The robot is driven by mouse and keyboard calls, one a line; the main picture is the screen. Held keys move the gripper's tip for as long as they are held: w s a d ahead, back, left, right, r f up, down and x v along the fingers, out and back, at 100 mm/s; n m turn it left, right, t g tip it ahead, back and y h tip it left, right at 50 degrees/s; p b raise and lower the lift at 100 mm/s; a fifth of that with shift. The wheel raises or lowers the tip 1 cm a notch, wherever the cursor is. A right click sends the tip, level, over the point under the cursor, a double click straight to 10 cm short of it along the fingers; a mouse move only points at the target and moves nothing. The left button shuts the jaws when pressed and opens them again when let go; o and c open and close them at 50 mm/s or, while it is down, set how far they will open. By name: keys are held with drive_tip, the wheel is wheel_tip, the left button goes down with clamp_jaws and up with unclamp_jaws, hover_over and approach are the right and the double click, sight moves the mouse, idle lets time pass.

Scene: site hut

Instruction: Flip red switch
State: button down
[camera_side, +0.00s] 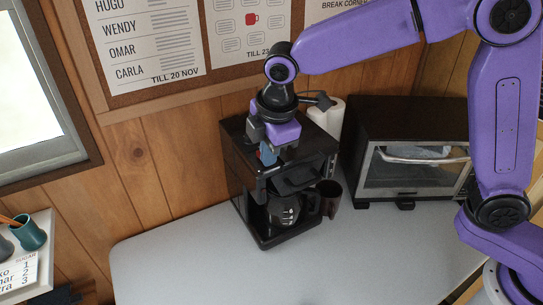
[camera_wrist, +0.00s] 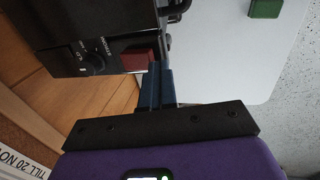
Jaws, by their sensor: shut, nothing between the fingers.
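The black coffee machine (camera_side: 238,163) stands against the wood wall, with a glass jug (camera_side: 283,212) in it. The wrist view shows its dark panel with a round knob (camera_wrist: 93,62) and the red switch (camera_wrist: 138,60) at the panel's edge. My gripper (camera_side: 267,155) is over the top front of the machine. Its blue fingers are shut together and empty in the wrist view (camera_wrist: 155,72). The fingertips are right beside the red switch and overlap its edge in the picture; I cannot tell whether they touch. The switch is not clear in the side view.
A dark mug (camera_side: 329,198) stands right of the jug. A toaster oven (camera_side: 412,118) is further right, and a white paper roll (camera_side: 329,119) is behind. A green object (camera_wrist: 265,8) lies on the pale table. The table front (camera_side: 200,265) is clear.

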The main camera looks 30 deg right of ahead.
drive_tip(key=shift+w+d, duration=0.1)
drive_tip(key=shift+w, duration=0.2)
drive_tip(key=shift+w+r, duration=0.1)
drive_tip(key=shift+r, duration=0.65)
drive_tip(key=shift+s, duration=0.3)
drive_tip(key=s+v, duration=0.2)
drive_tip(key=v, duration=0.9)
drive_tip(key=shift+s+f, duration=0.15)
drive_tip(key=shift+s, duration=0.25)
